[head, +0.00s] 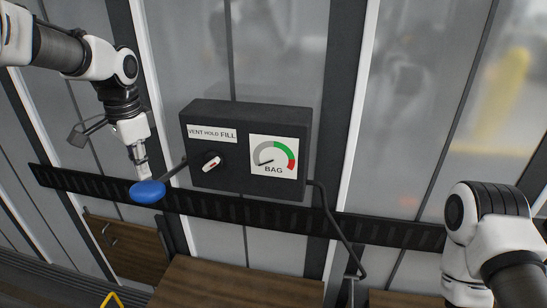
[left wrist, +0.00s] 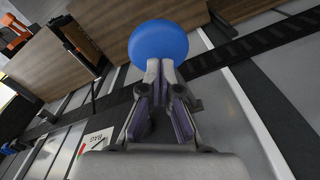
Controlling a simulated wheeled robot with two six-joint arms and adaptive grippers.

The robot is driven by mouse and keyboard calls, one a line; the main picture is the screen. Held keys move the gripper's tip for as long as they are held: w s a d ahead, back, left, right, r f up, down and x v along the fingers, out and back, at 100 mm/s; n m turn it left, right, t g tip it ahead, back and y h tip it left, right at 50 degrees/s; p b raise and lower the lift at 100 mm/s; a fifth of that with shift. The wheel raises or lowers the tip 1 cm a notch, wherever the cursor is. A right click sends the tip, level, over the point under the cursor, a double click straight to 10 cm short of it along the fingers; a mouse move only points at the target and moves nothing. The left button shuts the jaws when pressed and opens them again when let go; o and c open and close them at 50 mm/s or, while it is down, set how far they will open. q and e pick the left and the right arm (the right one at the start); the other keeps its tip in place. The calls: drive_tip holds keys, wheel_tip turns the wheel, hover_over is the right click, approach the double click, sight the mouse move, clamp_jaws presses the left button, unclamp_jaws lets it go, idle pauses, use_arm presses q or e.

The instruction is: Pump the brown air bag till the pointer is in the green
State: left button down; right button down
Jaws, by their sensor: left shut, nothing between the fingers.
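A black control box (head: 245,150) hangs on the wall rail. Its BAG gauge (head: 273,157) has a green arc at the upper right and a red end; the pointer lies at lower left, in the grey. A knob (head: 211,162) sits under the VENT HOLD FILL label, tilted up to the right. A blue round pad (head: 147,191), on a dark rod beside the box, also shows in the left wrist view (left wrist: 158,42). My left gripper (head: 141,171) is shut and empty, its tips at the pad; contact is unclear. The brown air bag is not clearly visible. My right gripper is out of view.
Brown wooden crates (head: 235,284) stand below the black slotted rail (head: 385,229). A dark hose (head: 335,228) runs down from the box's right side. Pale panels with dark uprights lie behind. The space before the box is clear.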

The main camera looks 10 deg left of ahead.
sight(148, 184)
use_arm(q)
drive_tip(key=shift+w+f, duration=0.15)
drive_tip(key=shift+f, duration=0.1)
drive_tip(key=shift+s+f+b, duration=0.2)
drive_tip(key=shift+f+b, duration=0.2)
drive_tip(key=shift+f, duration=0.3)
drive_tip(key=shift+f+b, duration=1)
drive_tip(key=shift+f, duration=1.85)
wheel_tip(148, 184, up, 4)
drive_tip(key=p, duration=0.3)
drive_tip(key=shift+w+f, duration=0.1)
drive_tip(key=shift+f, duration=0.15)
drive_tip(key=shift+r+p, duration=0.6)
drive_tip(key=shift+r, duration=1.5)
drive_tip(key=shift+f, duration=0.1)
